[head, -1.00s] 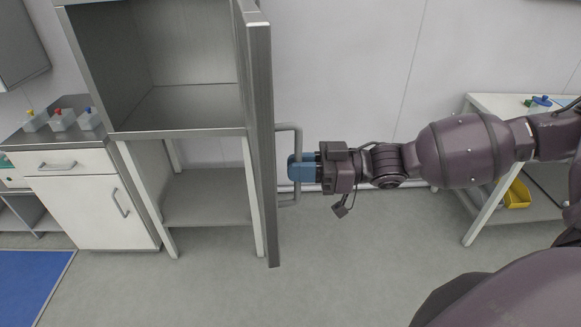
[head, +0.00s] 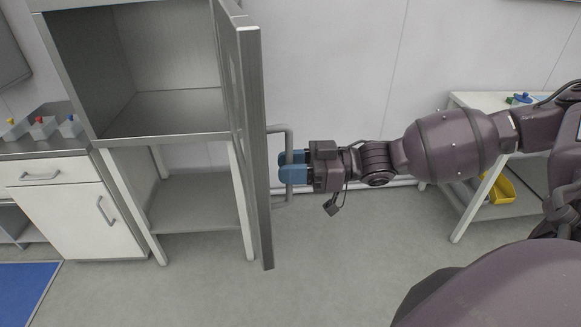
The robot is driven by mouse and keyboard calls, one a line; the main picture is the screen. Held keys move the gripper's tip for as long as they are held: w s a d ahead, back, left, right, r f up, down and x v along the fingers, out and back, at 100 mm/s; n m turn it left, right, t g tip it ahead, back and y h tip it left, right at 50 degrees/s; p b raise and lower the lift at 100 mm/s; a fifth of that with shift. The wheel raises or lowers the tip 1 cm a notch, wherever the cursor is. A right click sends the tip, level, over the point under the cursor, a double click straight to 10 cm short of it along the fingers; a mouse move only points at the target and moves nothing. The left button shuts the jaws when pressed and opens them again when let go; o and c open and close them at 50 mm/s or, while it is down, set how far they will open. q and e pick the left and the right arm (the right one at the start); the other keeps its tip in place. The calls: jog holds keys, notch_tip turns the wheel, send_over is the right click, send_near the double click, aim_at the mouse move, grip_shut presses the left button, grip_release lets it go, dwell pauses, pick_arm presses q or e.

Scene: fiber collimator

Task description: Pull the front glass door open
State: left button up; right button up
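The front glass door (head: 241,130) of the metal cabinet (head: 164,138) stands wide open, seen nearly edge-on at the cabinet's right side. Its grey bar handle (head: 289,137) is on the door's right face. My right gripper (head: 286,167) comes in from the right at the handle. Its blue fingers are spread with a gap between them, and the handle bar crosses at the fingers. Whether they touch the bar is unclear. The cabinet interior is empty. My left gripper is not in view.
A white drawer unit (head: 75,208) with small coloured-lid containers (head: 42,128) stands at the left. A white table (head: 462,195) with a yellow bin (head: 497,191) is at the right behind my arm. The grey floor (head: 330,265) before the door is clear.

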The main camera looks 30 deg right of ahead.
jog(key=shift+o, duration=0.4)
jog(key=shift+s+f, duration=0.1)
jog(key=v, duration=1)
jog(key=shift+d, duration=0.35)
jog(key=shift+s, duration=0.15)
